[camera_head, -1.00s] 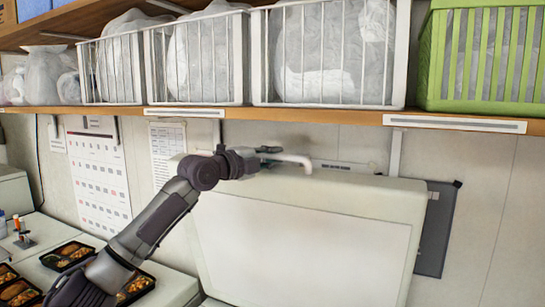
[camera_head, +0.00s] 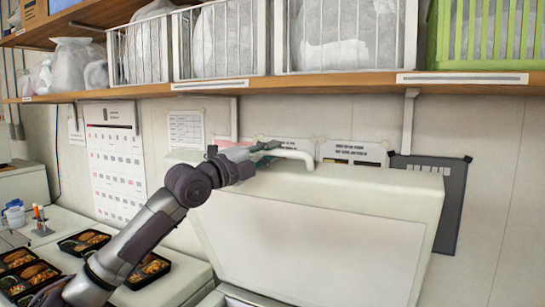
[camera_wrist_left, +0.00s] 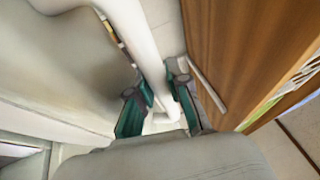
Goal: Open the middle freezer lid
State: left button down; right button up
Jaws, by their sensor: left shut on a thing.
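The middle freezer lid (camera_head: 320,240) is raised and stands tilted up against the back wall in the head view. Its white handle (camera_head: 292,153) is at the lid's top edge. My left gripper (camera_head: 262,156) is at the handle, with my arm reaching in from the left. In the left wrist view the handle (camera_wrist_left: 145,55) runs between the two green-padded fingers of the gripper (camera_wrist_left: 160,108), which is shut on it. The freezer's inside is mostly hidden below the picture. My right gripper does not show.
A wooden shelf (camera_head: 330,88) with white wire baskets (camera_head: 345,40) and a green crate (camera_head: 488,35) hangs just above the lid. Bento trays (camera_head: 84,241) lie on the white surface at left. A calendar (camera_head: 117,165) and a grey board (camera_head: 448,200) hang on the wall.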

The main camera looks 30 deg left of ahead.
pick_arm(q)
jog(key=c, duration=1.4)
grip_release()
jog(key=shift+w, duration=0.1)
jog(key=shift+o, duration=0.2)
jog(key=shift+a, duration=0.1)
jog(key=v, duration=1.2)
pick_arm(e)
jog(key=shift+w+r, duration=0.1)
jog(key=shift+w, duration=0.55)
